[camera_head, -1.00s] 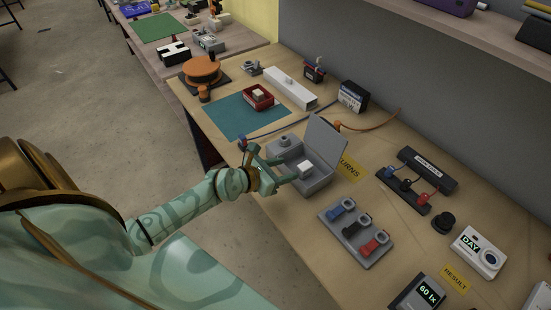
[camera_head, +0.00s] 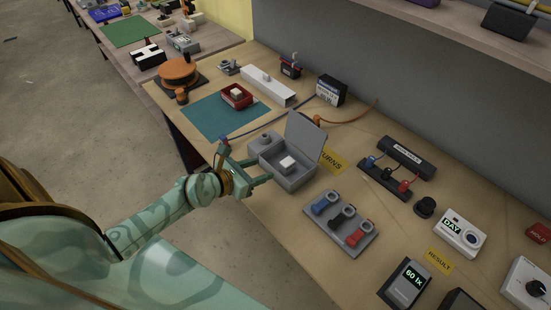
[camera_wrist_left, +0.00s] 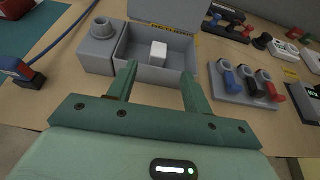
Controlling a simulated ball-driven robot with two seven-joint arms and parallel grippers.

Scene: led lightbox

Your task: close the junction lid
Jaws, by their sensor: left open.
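The grey junction box (camera_head: 298,178) sits on the bench with its grey lid (camera_head: 305,136) standing up, hinged at the back edge. A small white block (camera_head: 287,162) lies inside the box; it also shows in the left wrist view (camera_wrist_left: 158,52). In the left wrist view the box (camera_wrist_left: 150,74) is just beyond my fingers, and the lid (camera_wrist_left: 165,12) is cut off by the top edge. My left gripper (camera_head: 247,170) is open and empty at the near left side of the box. In the left wrist view its fingers (camera_wrist_left: 160,88) are spread apart. My right gripper is not in view.
A grey plate with blue, black and red clips (camera_head: 340,224) lies right of the box. A teal mat (camera_head: 215,122) with a red tray (camera_head: 237,97) is behind left. A blue cable runs behind the box. A grey wall bounds the bench's back.

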